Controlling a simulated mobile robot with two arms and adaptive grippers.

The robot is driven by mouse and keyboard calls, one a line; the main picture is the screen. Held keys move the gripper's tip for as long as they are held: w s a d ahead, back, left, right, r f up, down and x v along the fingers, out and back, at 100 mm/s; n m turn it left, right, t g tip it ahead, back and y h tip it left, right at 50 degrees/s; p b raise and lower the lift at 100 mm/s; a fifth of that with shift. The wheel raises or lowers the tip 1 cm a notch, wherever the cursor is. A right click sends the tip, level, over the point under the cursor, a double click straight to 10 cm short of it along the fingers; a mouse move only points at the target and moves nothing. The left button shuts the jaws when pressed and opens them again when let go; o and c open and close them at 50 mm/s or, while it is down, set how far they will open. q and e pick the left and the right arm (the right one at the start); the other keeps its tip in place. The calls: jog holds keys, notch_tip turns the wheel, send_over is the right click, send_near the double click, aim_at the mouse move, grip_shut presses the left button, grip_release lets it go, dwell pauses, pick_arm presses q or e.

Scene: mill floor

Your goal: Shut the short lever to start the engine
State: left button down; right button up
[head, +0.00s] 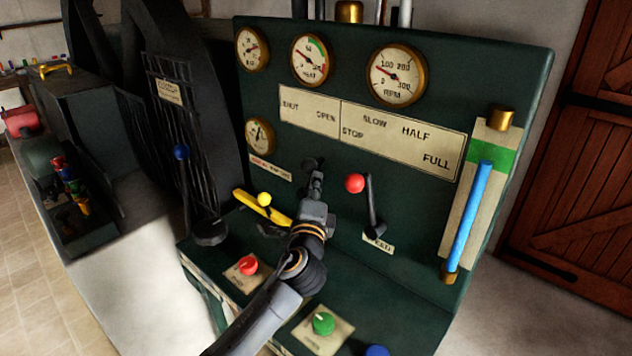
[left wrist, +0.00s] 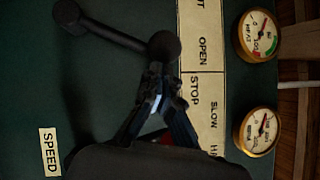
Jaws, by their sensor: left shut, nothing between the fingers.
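A short dark lever with a round dark knob (left wrist: 164,46) runs from its pivot at the upper left of the left wrist view. Its knob lies near the SHUT/OPEN end of the scale plate (head: 312,117), below the word OPEN. In the head view a dark round end (head: 309,163) shows at my fingertips; my gripper and arm hide most of the lever. My left gripper (head: 315,182) is shut and empty. In the left wrist view its fingertips (left wrist: 154,78) are close to the knob; I cannot tell whether they touch.
A red-knobbed lever (head: 355,183) with a SPEED label stands right of my gripper. A yellow lever (head: 262,207) lies to its left, and a blue-knobbed lever (head: 181,152) stands farther left. Red (head: 248,265) and green (head: 323,323) knobs are on the ledge below.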

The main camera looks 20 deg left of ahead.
pick_arm(q)
jog(key=shift+w+a+r+n+g+p, duration=0.25)
jog(key=shift+a+r+n+p, duration=0.35)
jog(key=shift+p, duration=0.9)
jog(key=w+a+r+n+g+p, duration=0.2)
jog(key=w+a+p, duration=0.2)
jog(key=a+p, duration=0.5)
jog(key=shift+w+a+r+n, duration=0.3)
jog(key=shift+a+r, duration=0.05)
jog(key=shift+a, duration=0.75)
